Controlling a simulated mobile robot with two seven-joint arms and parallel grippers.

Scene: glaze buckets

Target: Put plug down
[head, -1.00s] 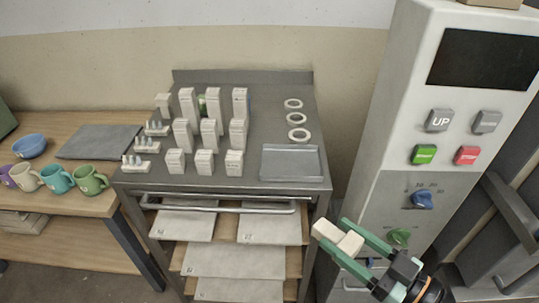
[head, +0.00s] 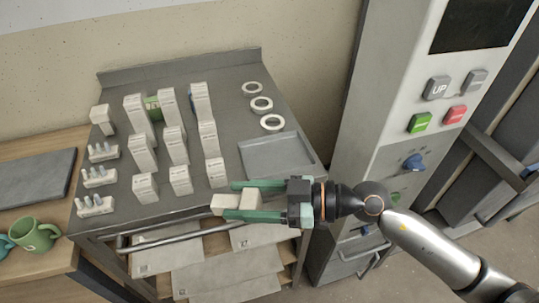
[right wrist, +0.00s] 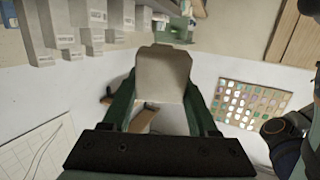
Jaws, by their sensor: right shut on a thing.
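My right gripper (head: 243,203) is shut on a pale cream plug (head: 226,204), a blocky piece that sticks out past the green fingertips. In the head view it is over the front edge of the grey metal table (head: 190,205), near the shallow grey tray (head: 275,160). In the right wrist view the plug (right wrist: 162,75) sits between the two green fingers. Whether it touches anything below cannot be told. My left gripper is not in view.
Several pale upright blocks (head: 172,145) stand in rows on the table, with small pegged pieces (head: 95,205) at left. Three white rings (head: 262,104) lie behind the tray. A control cabinet (head: 400,130) stands at right. A handle bar (head: 190,232) runs along the table front.

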